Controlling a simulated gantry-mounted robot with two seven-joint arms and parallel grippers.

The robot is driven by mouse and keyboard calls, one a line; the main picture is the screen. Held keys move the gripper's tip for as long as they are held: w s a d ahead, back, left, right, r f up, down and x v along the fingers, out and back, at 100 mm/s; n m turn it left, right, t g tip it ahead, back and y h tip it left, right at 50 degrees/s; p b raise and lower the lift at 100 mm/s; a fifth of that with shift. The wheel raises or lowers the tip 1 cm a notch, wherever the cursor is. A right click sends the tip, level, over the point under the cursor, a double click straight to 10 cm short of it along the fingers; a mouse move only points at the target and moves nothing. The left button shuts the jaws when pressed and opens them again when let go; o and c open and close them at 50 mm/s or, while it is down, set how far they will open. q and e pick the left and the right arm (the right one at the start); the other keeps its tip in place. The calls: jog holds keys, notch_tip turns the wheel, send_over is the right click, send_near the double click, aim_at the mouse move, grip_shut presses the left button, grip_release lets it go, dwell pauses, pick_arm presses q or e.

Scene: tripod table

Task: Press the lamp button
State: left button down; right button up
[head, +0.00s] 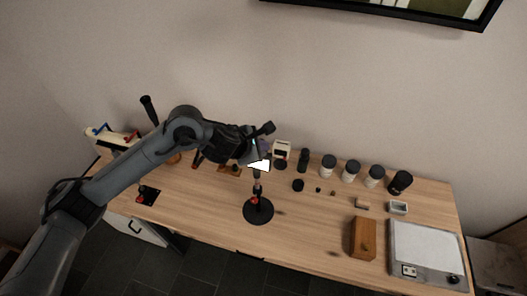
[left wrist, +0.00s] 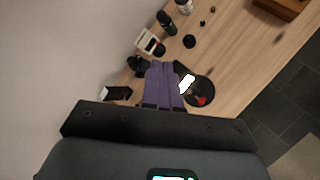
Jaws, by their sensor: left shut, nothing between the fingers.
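The desk lamp has a round black base (head: 258,211), a thin upright stem and a bright white lit head (head: 260,165). A red button (head: 254,200) sits on the base. In the left wrist view the lit head (left wrist: 187,83) and red button (left wrist: 202,101) lie just right of my fingers. My left gripper (left wrist: 163,85) is shut and empty, its purple fingers side by side. In the head view it is by the lamp head, above and behind the base; its fingertips are hard to make out there. It appears apart from the button. My right gripper is not in view.
The wooden table (head: 310,225) has several jars along its back, with a white box (head: 282,150) near the lamp. A brown block (head: 362,238) and a pale tray-like panel (head: 425,250) are at right. A black plate with a red part (head: 147,196) is at left.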

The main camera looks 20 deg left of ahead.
pick_arm(q)
jog(key=shift+r, duration=0.1)
jog(key=shift+r, duration=0.1)
notch_tip(320, 180, up, 6)
jog(key=p, duration=0.4)
dwell(0.4)
